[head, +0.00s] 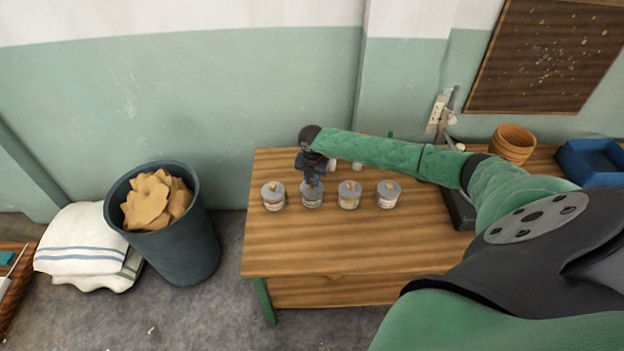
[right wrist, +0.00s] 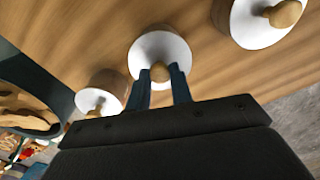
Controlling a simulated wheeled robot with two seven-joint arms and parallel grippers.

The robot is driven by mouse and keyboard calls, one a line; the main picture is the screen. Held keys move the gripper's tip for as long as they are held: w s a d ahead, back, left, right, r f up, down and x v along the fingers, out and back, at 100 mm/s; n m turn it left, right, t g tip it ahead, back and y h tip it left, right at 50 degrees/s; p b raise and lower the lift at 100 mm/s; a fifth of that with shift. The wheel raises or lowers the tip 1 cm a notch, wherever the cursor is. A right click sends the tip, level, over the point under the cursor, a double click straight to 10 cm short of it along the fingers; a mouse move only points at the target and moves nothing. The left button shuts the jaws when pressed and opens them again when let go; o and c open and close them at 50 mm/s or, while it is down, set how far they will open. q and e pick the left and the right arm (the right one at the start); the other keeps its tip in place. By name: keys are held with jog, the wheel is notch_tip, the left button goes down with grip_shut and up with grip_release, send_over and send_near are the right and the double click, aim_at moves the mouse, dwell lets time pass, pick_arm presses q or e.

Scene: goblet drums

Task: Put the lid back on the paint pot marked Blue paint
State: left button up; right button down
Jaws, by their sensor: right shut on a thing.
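Several small paint pots with pale lids and wooden knobs stand in a row on the wooden table: a far-left pot (head: 273,196), a second pot (head: 312,196), a third pot (head: 349,196) and a far-right pot (head: 388,196). Their labels are too small to read, so I cannot tell which is marked Blue paint. My right gripper (head: 312,180) points down over the second pot. In the right wrist view its fingers (right wrist: 163,84) are shut on the knob of that pot's lid (right wrist: 160,48). The lid is at the pot's top; I cannot tell if it touches the rim. My left gripper is not in view.
The table (head: 320,245) is clear in front of the pots. My right arm spans its right half. A wooden bowl (head: 513,142) and a blue tray (head: 590,160) stand at the far right. A dark bin (head: 190,250) stands on the floor left of the table.

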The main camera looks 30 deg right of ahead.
jog(key=c, duration=1.2)
grip_release()
jog(key=shift+o, duration=0.6)
jog(key=o, duration=0.4)
jog(key=shift+r, duration=0.15)
jog(key=shift+r+p, duration=2.65)
jog(key=shift+r, duration=0.75)
